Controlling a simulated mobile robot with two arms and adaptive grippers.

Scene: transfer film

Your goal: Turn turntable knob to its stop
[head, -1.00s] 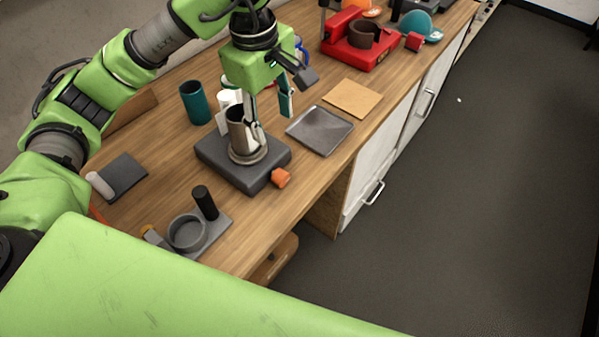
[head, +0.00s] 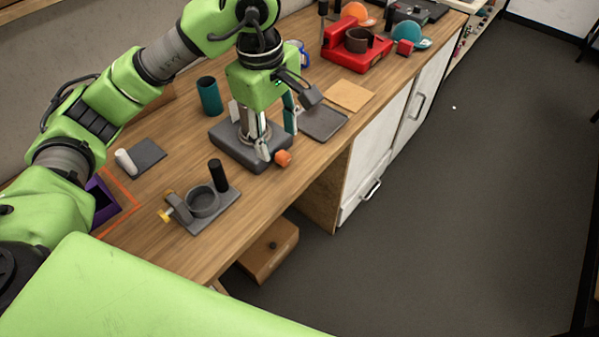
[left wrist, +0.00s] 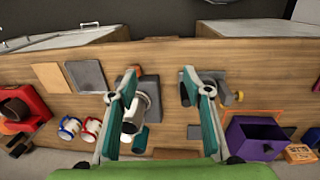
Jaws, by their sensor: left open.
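The turntable is a dark grey block (head: 226,137) on the wooden bench, with an orange knob (head: 283,158) on its front right side. A metallic cylinder stands on top, partly hidden by my gripper. My left gripper (head: 276,142) points down over the turntable, jaws apart, with one finger overlapping the block in the head view. Whether a finger touches the turntable cannot be told. My right gripper is out of view.
A teal cylinder (head: 209,96) stands behind the turntable. A grey fixture with a ring (head: 203,203) and black post is at the near left. A dark flat plate (head: 322,123) and tan board (head: 349,96) lie right. A red device (head: 357,52) stands farther back.

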